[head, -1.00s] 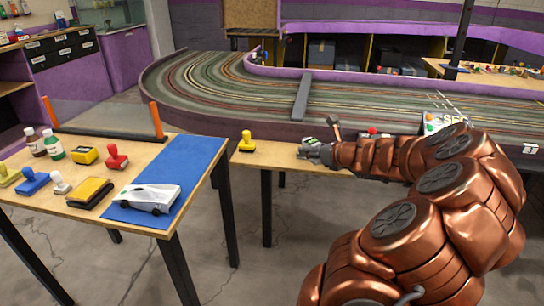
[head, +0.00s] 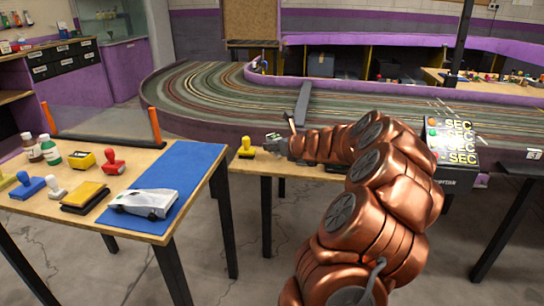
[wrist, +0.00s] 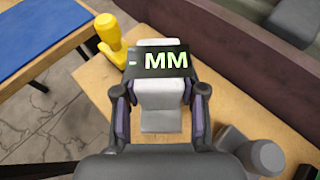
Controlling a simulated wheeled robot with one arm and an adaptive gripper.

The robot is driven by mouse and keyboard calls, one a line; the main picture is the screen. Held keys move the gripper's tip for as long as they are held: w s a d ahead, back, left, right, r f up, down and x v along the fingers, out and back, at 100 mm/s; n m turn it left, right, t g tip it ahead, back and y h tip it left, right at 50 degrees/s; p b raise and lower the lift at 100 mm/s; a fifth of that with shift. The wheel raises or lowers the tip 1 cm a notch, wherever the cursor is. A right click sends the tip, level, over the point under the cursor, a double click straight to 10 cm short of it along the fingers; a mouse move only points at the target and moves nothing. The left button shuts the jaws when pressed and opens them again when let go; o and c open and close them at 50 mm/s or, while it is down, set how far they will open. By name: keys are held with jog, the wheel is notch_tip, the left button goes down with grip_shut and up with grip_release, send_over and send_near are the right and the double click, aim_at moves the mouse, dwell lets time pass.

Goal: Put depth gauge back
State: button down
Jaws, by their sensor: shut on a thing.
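The depth gauge (wrist: 162,92) is a pale grey block with a black display reading MM in green. My gripper (wrist: 160,108) is shut on it, with a finger on each side, in the wrist view. A flat grey foot shows below the display. In the head view my gripper (head: 276,146) is over the narrow wooden bench (head: 262,164), just right of a yellow stamp-like object (head: 246,147). The gauge is small there and mostly hard to make out. I cannot tell whether its foot touches the bench.
The yellow object also shows in the wrist view (wrist: 112,42). A grey object (wrist: 258,150) stands right of my gripper. The slot track (head: 210,100) is behind. At left, a table holds a blue mat (head: 185,175), a silver car (head: 145,203), stamps and bottles. A SEC display box (head: 452,150) is at right.

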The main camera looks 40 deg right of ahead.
aim_at(272, 160)
jog(key=shift+w+f, duration=0.1)
jog(key=shift+w, duration=0.4)
notch_tip(272, 160, down, 4)
jog(key=shift+r+b, duration=0.2)
jog(key=shift+b, duration=1)
jog(key=shift+r, duration=0.1)
jog(key=c, duration=0.7)
grip_release()
jog(key=shift+o, duration=0.2)
